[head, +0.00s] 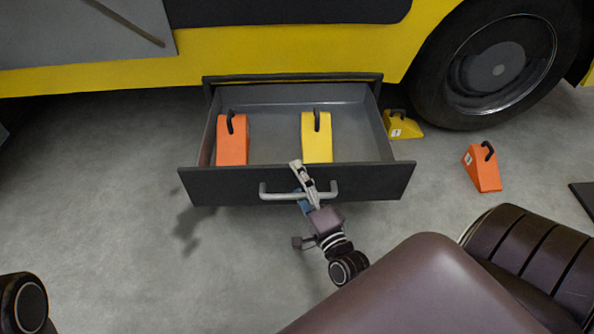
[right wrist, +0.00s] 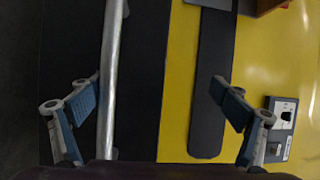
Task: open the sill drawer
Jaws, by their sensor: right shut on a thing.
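The sill drawer (head: 225,187) is pulled well out from under the yellow vehicle, and its inside shows in the head view. Its grey bar handle (head: 275,192) runs across the dark front; the bar also shows upright in the right wrist view (right wrist: 112,75). My right gripper (head: 305,182) is at the handle's right part and shut on it. In the right wrist view the bar lies between the fingers, close against the left one. An orange chock (head: 232,145) and a yellow chock (head: 317,143) lie in the drawer. My left gripper is out of view.
On the floor, a yellow chock (head: 402,127) lies by the wheel (head: 497,68) and an orange chock (head: 482,168) lies further right. The floor (head: 100,200) left of the drawer is clear. A dark flat thing (head: 584,197) lies at the right edge.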

